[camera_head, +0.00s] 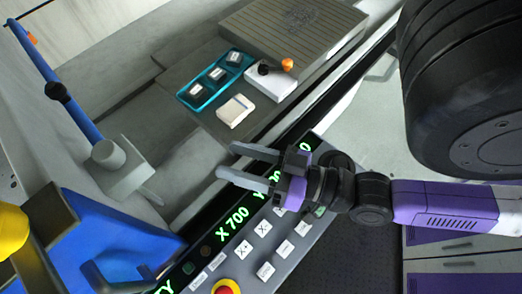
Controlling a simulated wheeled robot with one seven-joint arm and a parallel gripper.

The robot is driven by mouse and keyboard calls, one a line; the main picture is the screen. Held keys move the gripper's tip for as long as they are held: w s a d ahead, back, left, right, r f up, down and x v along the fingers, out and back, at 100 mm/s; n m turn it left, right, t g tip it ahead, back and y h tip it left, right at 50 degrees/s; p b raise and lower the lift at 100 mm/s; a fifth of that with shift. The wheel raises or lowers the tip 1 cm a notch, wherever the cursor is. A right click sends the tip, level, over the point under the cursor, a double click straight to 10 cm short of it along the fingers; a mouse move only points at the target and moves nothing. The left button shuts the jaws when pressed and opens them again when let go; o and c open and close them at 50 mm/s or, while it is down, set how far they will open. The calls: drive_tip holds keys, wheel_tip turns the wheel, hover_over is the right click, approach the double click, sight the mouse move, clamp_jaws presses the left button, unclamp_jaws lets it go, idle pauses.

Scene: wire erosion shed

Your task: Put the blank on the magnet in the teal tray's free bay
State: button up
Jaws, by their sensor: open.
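The teal tray (223,85) lies on the grey machine bed at the upper middle, its bays in a row. A ribbed grey plate (262,37), which looks like the magnet, lies behind and to the right. A small cream block (235,110) lies in front of the tray; I cannot tell which thing is the blank. My gripper (228,161) is open and empty, nearer than these things.
A white block (271,84) with a black lever and an orange knob (287,64) stands beside the tray. A control panel (246,249) with green digits and a red button lies below my gripper. A blue arm with a grey head (123,172) stands at left.

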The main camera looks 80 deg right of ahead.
drive_tip(key=s+a+f+n+g+y, duration=0.1)
drive_tip(key=s+a+f+n+g, duration=0.1)
drive_tip(key=s+f+n+g, duration=0.1)
drive_tip(key=shift+s+a+f+n+y, duration=0.25)
drive_tip(key=shift+s+f+n, duration=0.3)
drive_tip(key=shift+s+n, duration=0.45)
drive_tip(key=shift+w+d, duration=0.1)
drive_tip(key=shift+w, duration=0.05)
idle(0.4)
